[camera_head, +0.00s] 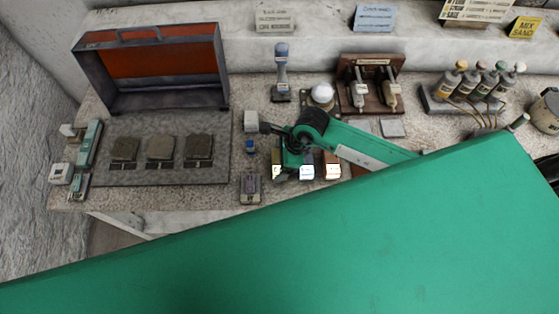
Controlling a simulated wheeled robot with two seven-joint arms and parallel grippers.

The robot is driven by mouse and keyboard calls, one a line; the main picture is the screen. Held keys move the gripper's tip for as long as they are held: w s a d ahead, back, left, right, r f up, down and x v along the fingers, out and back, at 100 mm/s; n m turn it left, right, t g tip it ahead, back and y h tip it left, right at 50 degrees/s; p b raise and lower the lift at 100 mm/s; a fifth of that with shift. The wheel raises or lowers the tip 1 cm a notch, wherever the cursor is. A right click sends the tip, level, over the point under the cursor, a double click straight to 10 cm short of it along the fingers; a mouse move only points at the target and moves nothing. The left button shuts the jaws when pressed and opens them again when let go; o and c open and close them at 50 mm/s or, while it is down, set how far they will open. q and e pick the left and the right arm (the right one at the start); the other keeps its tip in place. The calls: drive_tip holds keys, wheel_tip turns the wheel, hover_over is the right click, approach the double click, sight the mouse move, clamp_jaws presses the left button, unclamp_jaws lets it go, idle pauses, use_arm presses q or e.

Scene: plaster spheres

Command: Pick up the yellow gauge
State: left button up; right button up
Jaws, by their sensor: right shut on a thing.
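The yellow gauge (277,171) is the leftmost of three small blocks in a row near the bench's front edge. My own wrist hides part of the gauge and the fingertips. I cannot tell whether the gauge is clear of the bench. My left gripper is not in view.
An open grey case (150,98) with an orange inside stands at the back left. Several dark square plates lie on a mat (215,128). A blue-handled tool (281,70), a white sphere (322,92) and a wooden rack (371,106) stand behind my wrist. Several bottles stand right.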

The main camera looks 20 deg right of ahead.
wheel_tip(320, 180, up, 20)
drive_tip(key=b, duration=0.4)
drive_tip(key=shift+f+b, duration=0.2)
drive_tip(key=shift+b, duration=0.15)
drive_tip(key=o, duration=0.4)
drive_tip(key=shift+c, duration=1)
drive_tip(key=shift+a, duration=0.1)
